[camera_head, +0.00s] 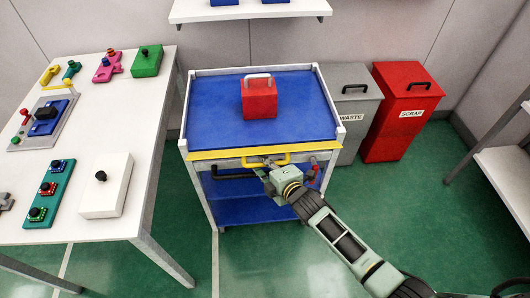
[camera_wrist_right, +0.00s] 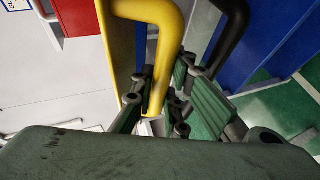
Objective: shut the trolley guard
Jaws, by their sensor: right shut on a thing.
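The trolley (camera_head: 195,165) has white posts and blue decks. A yellow guard strip (camera_head: 225,153) runs along its front top edge, and the same yellow panel shows in the right wrist view (camera_wrist_right: 120,50). I cannot tell whether the guard is fully shut. A yellow bar handle (camera_head: 252,164) sits on the front below the strip. My right gripper (camera_head: 268,170) is shut on this handle, whose bend shows between the fingers in the wrist view (camera_wrist_right: 167,45). My left gripper is in neither view.
A red box (camera_head: 260,103) with a handle stands on the top deck. A black bar (camera_head: 230,176) lies just below the yellow handle. A table (camera_head: 75,150) with fixtures is left; grey (camera_head: 350,110) and red (camera_head: 400,115) bins stand right. Green floor in front is clear.

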